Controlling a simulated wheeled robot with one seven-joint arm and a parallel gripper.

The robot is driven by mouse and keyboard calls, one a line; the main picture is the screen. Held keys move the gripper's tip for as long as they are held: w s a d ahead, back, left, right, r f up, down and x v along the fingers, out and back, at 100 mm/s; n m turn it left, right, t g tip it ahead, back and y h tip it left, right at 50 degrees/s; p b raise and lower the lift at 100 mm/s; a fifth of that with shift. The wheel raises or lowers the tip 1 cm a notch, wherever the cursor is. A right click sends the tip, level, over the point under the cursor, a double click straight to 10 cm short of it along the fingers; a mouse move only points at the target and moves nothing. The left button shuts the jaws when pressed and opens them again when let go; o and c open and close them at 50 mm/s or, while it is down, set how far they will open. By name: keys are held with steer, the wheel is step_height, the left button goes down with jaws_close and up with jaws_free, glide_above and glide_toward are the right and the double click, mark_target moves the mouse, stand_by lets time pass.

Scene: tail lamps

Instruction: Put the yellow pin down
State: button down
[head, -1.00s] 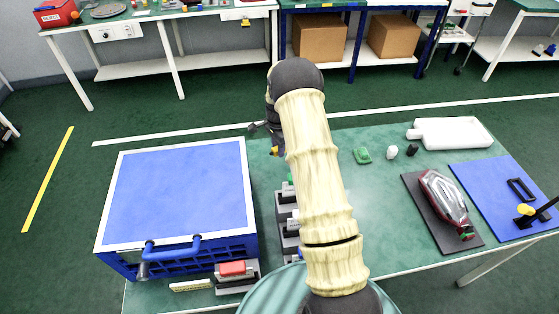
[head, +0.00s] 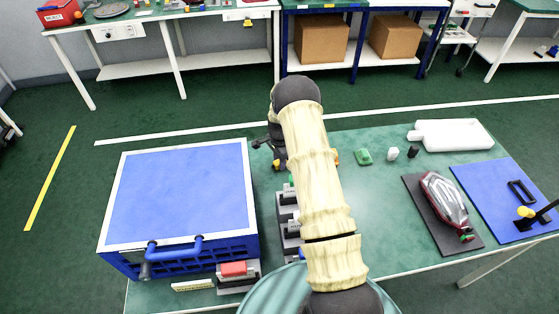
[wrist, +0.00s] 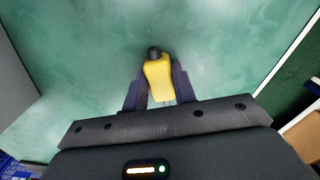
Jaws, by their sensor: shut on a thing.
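The yellow pin (wrist: 157,75) with a dark tip shows in the wrist view between the two dark fingers of my gripper (wrist: 158,92). My gripper is shut on it, over bare green table top (wrist: 90,60). I cannot tell whether the pin touches the table. In the head view my gripper (head: 268,148) is partly hidden behind my arm, near the table's far edge and right of the blue box.
A blue box (head: 180,190) stands left, grey holders (head: 288,215) beside my arm. Small green (head: 364,156), white (head: 393,153) and black (head: 413,152) pieces lie right. Farther right are a white board (head: 450,134), a red lamp (head: 445,200) and a blue mat (head: 490,185).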

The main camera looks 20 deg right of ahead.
steer(key=shift+f, duration=0.1)
steer(key=c, duration=1.1)
jaws_free()
steer(key=shift+c, duration=0.2)
step_height(320, 180, up, 12)
steer(key=b, duration=0.1)
